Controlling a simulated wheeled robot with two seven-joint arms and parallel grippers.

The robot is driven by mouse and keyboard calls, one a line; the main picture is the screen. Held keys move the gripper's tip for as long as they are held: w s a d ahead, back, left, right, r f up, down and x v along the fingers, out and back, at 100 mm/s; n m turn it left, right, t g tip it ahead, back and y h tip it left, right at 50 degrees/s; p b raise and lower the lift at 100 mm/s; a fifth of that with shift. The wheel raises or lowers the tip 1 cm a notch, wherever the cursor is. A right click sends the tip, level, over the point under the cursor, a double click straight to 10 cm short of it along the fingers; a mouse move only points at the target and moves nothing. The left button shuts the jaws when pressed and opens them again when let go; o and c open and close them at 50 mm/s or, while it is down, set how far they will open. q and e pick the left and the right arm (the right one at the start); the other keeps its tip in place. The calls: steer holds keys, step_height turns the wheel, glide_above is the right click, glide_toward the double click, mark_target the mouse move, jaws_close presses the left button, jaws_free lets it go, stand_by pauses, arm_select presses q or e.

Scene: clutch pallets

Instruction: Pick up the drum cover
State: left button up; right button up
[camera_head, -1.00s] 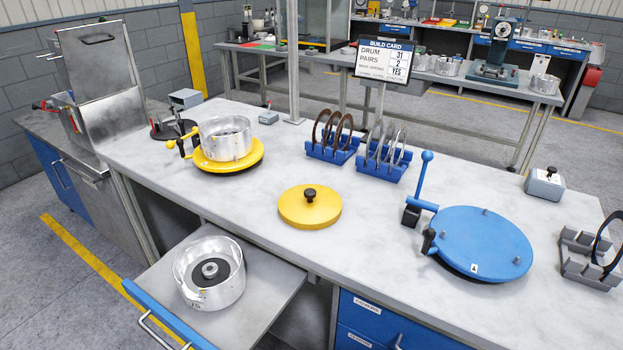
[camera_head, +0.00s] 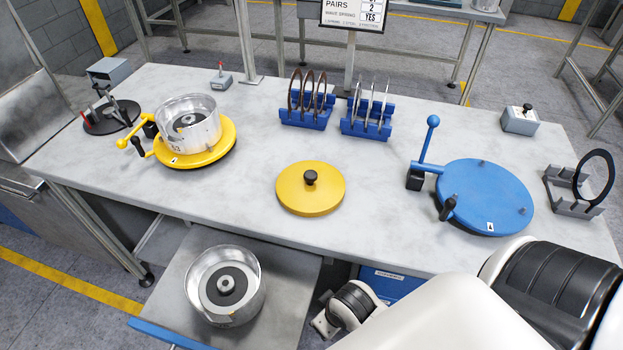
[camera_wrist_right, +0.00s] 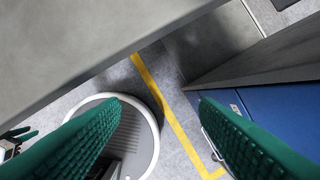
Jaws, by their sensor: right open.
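The drum cover (camera_head: 310,196), a flat yellow disc with a black knob (camera_head: 310,177) at its centre, lies on the front middle of the grey worktop in the head view. It is apart from everything else and nothing touches it. My right arm comes in from the lower right of the head view, below the cover and in front of the bench edge. My right gripper (camera_wrist_right: 160,100) shows in the right wrist view as two green ridged fingers, spread apart with nothing between them. The wrist view looks down past the bench to the floor.
A metal drum (camera_head: 189,122) sits on a yellow turntable (camera_head: 222,150) at left. Another drum (camera_head: 225,287) stands on a pulled-out shelf (camera_head: 297,275). Blue racks (camera_head: 308,117) hold rings behind the cover. A blue round fixture (camera_head: 485,197) with upright lever is at right. Worktop around the cover is clear.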

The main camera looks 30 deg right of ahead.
steer(key=w+a+r+y+p, duration=0.15)
steer(key=w+a+r, duration=0.25)
steer(key=w+r, duration=0.55)
steer(key=m+g+h, duration=0.2)
steer(key=m, duration=0.5)
glide_toward(311, 174)
steer(key=f, duration=0.1)
steer(key=f+p, duration=0.1)
steer(key=f, duration=0.1)
steer(key=shift+w+f, duration=0.15)
steer(key=shift+w, duration=0.2)
steer(key=shift+f+p, duration=0.75)
steer(key=shift+f, duration=2)
steer(key=c, duration=1.1)
steer(key=shift+r, duration=0.1)
